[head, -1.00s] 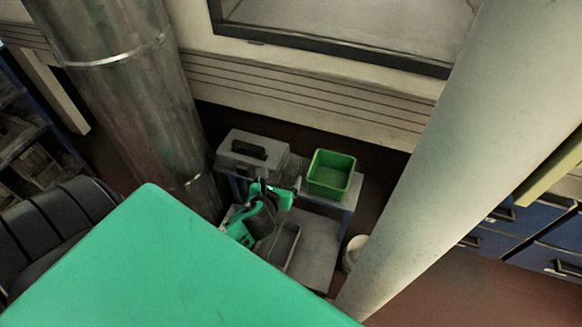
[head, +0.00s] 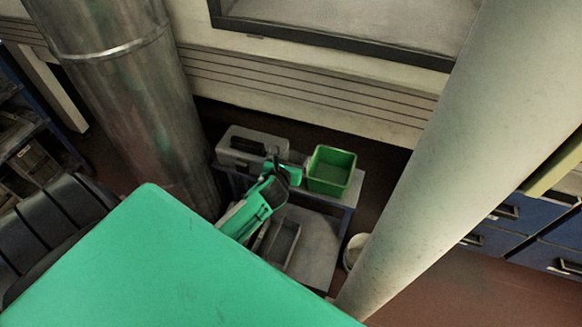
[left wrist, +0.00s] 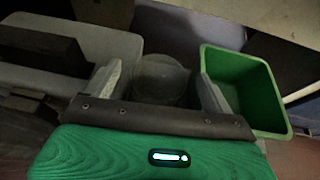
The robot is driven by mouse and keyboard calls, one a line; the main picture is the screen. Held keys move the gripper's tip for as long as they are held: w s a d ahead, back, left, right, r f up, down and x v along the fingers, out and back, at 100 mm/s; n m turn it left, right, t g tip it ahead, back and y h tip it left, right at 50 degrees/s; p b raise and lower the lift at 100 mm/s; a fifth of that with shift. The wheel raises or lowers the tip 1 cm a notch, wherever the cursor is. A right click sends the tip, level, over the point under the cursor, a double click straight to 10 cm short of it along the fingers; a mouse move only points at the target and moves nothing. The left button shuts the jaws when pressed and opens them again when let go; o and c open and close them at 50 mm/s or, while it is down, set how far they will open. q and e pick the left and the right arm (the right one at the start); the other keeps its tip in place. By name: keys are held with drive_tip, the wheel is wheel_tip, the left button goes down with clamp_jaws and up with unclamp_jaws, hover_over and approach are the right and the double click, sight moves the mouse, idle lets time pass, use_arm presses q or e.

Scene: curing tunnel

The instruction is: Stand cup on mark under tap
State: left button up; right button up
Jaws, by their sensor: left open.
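My left gripper (head: 283,160) is over the far part of a small bench, between a grey box and a green bin. In the left wrist view its two pale fingers (left wrist: 158,90) are spread apart. A round, dim grey, see-through vessel (left wrist: 160,78), which looks like the cup, stands upright between and just beyond the fingers. I cannot tell whether either finger touches it. In the head view the vessel is mostly hidden by the gripper. I cannot make out a tap or a mark. My right gripper is not in view.
The grey box (head: 240,146) with a dark handle stands left of the gripper, the green bin (head: 331,170) close on its right. A grey tray (head: 283,243) lies lower down. A metal duct (head: 135,100) and a pale column (head: 460,150) flank the bench.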

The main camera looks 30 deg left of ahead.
use_arm(q)
drive_tip(key=c, duration=1.4)
drive_tip(key=shift+r, duration=0.1)
